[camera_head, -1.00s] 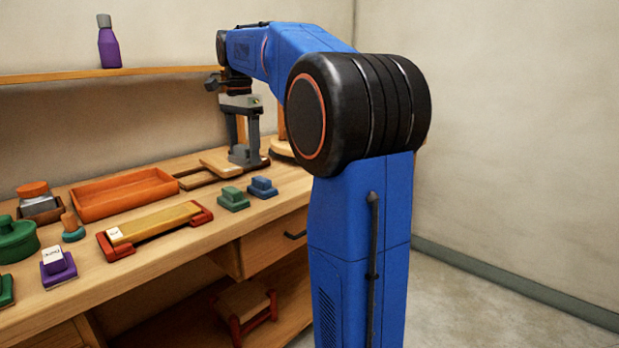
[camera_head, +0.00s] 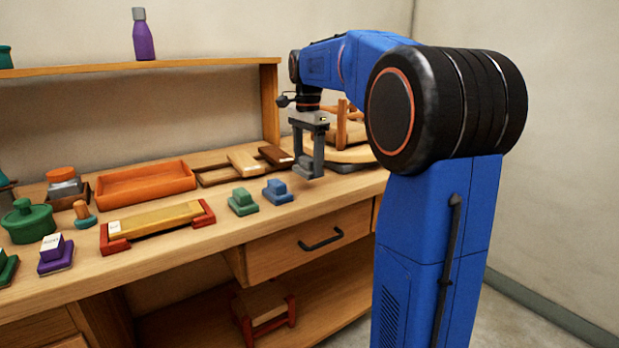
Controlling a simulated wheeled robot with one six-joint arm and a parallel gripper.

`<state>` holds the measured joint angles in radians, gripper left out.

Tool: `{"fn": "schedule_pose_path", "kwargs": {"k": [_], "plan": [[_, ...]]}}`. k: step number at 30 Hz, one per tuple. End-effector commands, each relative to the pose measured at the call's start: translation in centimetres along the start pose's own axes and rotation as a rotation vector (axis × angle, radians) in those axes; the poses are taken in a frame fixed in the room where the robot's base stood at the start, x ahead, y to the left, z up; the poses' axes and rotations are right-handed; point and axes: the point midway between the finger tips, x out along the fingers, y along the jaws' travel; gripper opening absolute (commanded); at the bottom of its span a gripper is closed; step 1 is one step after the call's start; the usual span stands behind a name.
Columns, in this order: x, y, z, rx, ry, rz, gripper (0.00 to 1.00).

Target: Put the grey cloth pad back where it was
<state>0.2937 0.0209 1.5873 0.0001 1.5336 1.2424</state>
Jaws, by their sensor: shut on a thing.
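My gripper (camera_head: 308,168) points down over the right part of the workbench, to the right of the blue block. It is shut on a small grey thing (camera_head: 304,166), which looks like the grey cloth pad. The fingers are grey too, so its outline is hard to tell. I cannot tell whether its underside touches the bench top. A blue block (camera_head: 277,192) and a green block (camera_head: 243,202), each with a raised grip on a wider base, stand in a row to the left of it.
Behind is a dark wooden frame (camera_head: 215,177) with a pale wooden piece (camera_head: 245,162) on it. A round wooden stand (camera_head: 350,152) is close behind my gripper. An orange tray (camera_head: 147,184) and a red-ended yellow holder (camera_head: 157,222) lie left. A shelf (camera_head: 190,64) runs above.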

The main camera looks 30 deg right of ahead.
Motion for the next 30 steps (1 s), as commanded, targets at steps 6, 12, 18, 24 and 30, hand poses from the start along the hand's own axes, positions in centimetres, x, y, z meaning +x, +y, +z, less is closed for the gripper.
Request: {"fn": "schedule_pose_path", "kwargs": {"k": [6, 12, 18, 24, 30], "plan": [[1.5, 0.0, 0.0, 0.000, 0.000, 0.001, 0.45], [4.1, 0.1, 0.0, 0.000, -0.001, 0.002, 0.45], [4.5, 0.0, 0.0, 0.000, 0.000, 0.000, 0.45], [4.7, 0.0, 0.0, 0.000, 0.000, 0.001, 0.45], [4.7, 0.0, 0.0, 0.000, 0.000, 0.001, 0.85]]}}
